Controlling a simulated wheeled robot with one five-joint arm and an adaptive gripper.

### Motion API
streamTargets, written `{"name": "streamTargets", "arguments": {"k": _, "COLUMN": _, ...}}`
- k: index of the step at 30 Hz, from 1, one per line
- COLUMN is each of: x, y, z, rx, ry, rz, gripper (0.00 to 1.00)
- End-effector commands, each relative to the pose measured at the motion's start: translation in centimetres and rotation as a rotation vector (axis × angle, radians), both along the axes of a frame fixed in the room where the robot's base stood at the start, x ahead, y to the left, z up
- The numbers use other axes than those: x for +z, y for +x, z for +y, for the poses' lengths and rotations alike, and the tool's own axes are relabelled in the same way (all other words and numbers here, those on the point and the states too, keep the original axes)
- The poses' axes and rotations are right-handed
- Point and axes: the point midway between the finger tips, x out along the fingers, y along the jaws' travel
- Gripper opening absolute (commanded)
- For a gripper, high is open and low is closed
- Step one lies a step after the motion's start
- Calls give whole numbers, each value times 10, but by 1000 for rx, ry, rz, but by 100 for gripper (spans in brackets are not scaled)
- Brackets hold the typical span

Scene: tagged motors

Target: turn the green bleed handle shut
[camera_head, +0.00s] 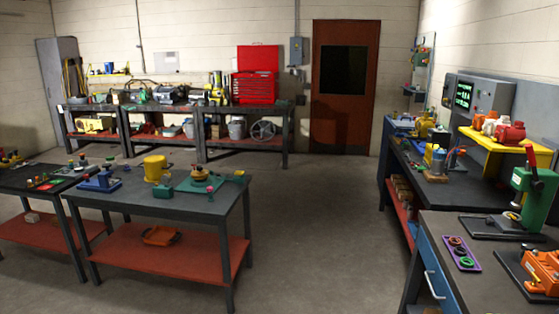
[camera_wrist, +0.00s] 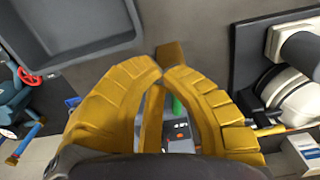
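I cannot pick out the green bleed handle for certain in either view. In the wrist view a small green piece (camera_wrist: 177,106) shows through the gap behind the fingertips, beside a grey box with an orange button; I cannot tell what it belongs to. In the head view small green and red parts (camera_head: 422,57) sit on a wall panel at the right, too small to make out. My gripper (camera_wrist: 160,71) has two ribbed yellow fingers that arch in and meet at their tips, with nothing visible held. The gripper does not show in the head view.
In the head view a table (camera_head: 150,204) stands at front left and a workbench (camera_head: 465,183) runs along the right. A green press (camera_head: 535,190) stands on the near right bench. Open floor (camera_head: 310,230) lies between. In the wrist view a red handwheel (camera_wrist: 30,77) is at left.

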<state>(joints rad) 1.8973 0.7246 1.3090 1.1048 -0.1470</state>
Motion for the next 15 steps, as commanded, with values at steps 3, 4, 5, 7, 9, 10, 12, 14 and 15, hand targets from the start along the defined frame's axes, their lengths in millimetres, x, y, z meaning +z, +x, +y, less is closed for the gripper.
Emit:
{"name": "streamTargets", "arguments": {"k": 3, "x": 0, "y": 3, "z": 0, "rx": 1, "ry": 1, "rz": 0, "gripper": 0}}
{"name": "streamTargets", "arguments": {"k": 4, "x": 0, "y": 4, "z": 0, "rx": 1, "ry": 1, "rz": 0, "gripper": 0}}
{"name": "streamTargets", "arguments": {"k": 5, "x": 0, "y": 5, "z": 0, "rx": 1, "ry": 1, "rz": 0, "gripper": 0}}
{"name": "streamTargets", "arguments": {"k": 7, "x": 0, "y": 7, "z": 0, "rx": 1, "ry": 1, "rz": 0, "gripper": 0}}
{"name": "streamTargets", "arguments": {"k": 9, "x": 0, "y": 9, "z": 0, "rx": 1, "ry": 1, "rz": 0, "gripper": 0}}
{"name": "streamTargets", "arguments": {"k": 10, "x": 0, "y": 9, "z": 0, "rx": 1, "ry": 2, "rz": 0, "gripper": 0}}
{"name": "streamTargets", "arguments": {"k": 12, "x": 0, "y": 11, "z": 0, "rx": 1, "ry": 2, "rz": 0, "gripper": 0}}
{"name": "streamTargets", "arguments": {"k": 14, "x": 0, "y": 13, "z": -1, "rx": 1, "ry": 3, "rz": -1, "gripper": 0}}
{"name": "streamTargets", "arguments": {"k": 15, "x": 0, "y": 14, "z": -1, "rx": 1, "ry": 3, "rz": -1, "gripper": 0}}
